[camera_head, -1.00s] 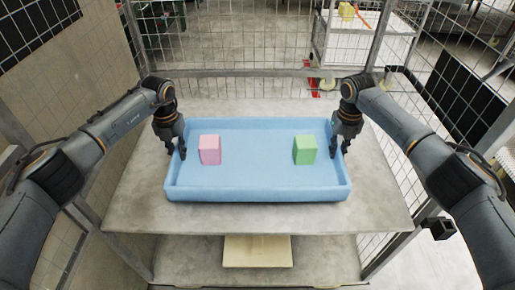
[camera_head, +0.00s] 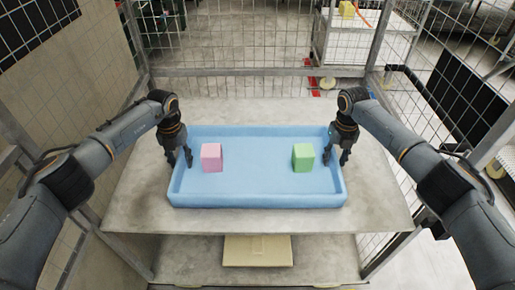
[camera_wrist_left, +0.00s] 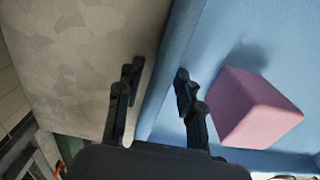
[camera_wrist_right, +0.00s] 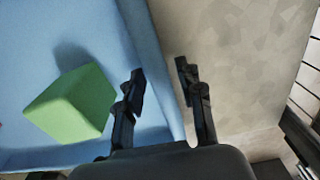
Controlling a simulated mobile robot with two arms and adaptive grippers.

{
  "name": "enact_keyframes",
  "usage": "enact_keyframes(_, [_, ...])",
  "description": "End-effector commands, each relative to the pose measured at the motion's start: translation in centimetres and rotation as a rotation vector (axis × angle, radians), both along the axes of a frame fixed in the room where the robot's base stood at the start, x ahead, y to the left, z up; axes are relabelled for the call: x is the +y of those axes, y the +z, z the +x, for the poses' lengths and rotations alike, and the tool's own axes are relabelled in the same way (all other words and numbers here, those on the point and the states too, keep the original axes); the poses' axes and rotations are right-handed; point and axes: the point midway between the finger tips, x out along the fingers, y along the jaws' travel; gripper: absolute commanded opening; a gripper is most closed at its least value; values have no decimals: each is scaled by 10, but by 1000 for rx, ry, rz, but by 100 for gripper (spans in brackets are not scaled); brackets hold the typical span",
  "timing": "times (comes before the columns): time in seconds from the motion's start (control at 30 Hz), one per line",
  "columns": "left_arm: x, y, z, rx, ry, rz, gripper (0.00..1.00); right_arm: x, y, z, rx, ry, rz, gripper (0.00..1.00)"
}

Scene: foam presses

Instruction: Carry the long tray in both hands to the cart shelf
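The long light-blue tray (camera_head: 257,199) lies level on or just above a grey tabletop (camera_head: 255,222) in the head view; any gap beneath is too small to tell. A pink block (camera_head: 211,158) sits in its left part and a green block (camera_head: 303,157) in its right part. My left gripper (camera_head: 179,161) straddles the tray's left end wall (camera_wrist_left: 163,70), its fingers apart. My right gripper (camera_head: 336,158) straddles the right end wall (camera_wrist_right: 164,75), also with fingers apart. In both wrist views, one finger is inside the tray and one outside. The outer fingers stand clear of the wall.
Wire-mesh panels (camera_head: 220,35) and a metal rail (camera_head: 255,72) stand behind the table. Beyond them, at back right, is a white-topped stand (camera_head: 375,32) with a yellow block (camera_head: 347,8). A pale slab (camera_head: 257,251) lies on a lower shelf. The tabletop around the tray is clear.

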Motion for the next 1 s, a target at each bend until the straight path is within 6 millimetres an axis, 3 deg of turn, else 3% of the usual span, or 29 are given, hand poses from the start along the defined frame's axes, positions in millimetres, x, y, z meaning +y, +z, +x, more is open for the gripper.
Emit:
enact_keyframes(0.47, [0,7,1,-2,1,-1,37,1,0,0,-1,1,1,37])
enact_keyframes(1.0, [0,106,1,-2,1,-1,37,1,0,0,0,1,1,37])
